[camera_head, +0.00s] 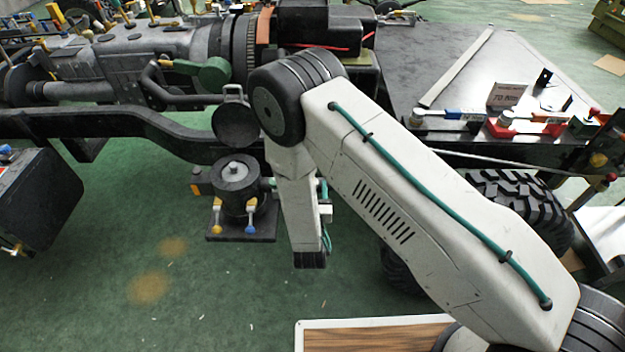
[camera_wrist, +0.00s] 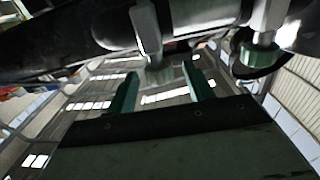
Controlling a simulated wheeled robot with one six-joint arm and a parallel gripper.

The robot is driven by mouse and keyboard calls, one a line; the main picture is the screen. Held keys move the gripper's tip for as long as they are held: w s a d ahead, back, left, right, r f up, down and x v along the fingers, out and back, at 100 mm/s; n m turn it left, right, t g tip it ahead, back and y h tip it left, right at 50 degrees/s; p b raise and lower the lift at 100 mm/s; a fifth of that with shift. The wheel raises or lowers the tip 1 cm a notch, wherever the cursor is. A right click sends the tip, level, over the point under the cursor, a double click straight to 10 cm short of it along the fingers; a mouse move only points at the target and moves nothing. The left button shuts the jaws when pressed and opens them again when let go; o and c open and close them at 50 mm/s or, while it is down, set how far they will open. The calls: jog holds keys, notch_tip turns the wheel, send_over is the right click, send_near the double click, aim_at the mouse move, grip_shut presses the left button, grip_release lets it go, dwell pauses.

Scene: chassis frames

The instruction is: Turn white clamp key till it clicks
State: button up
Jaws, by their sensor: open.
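In the wrist view, a pale metal key-like post (camera_wrist: 147,28) hangs from a dark beam, its lower end between or just beyond my fingertips. I cannot tell if it is the white clamp key. My gripper (camera_wrist: 160,68) is open, its two green fingers pointing up toward the post, with no visible grip on it. A second pale post (camera_wrist: 270,18) with a green lower end stands to the right, outside the fingers. In the head view my gripper is not clearly made out beside my white forearm.
A black cylinder on a plate (camera_head: 236,185), with yellow and blue knobs, is left of my forearm below the chassis rail (camera_head: 90,125). Green floor lies open at lower left.

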jog(key=s, duration=0.3)
jog(key=shift+s+a, duration=0.1)
jog(key=shift+s, duration=0.2)
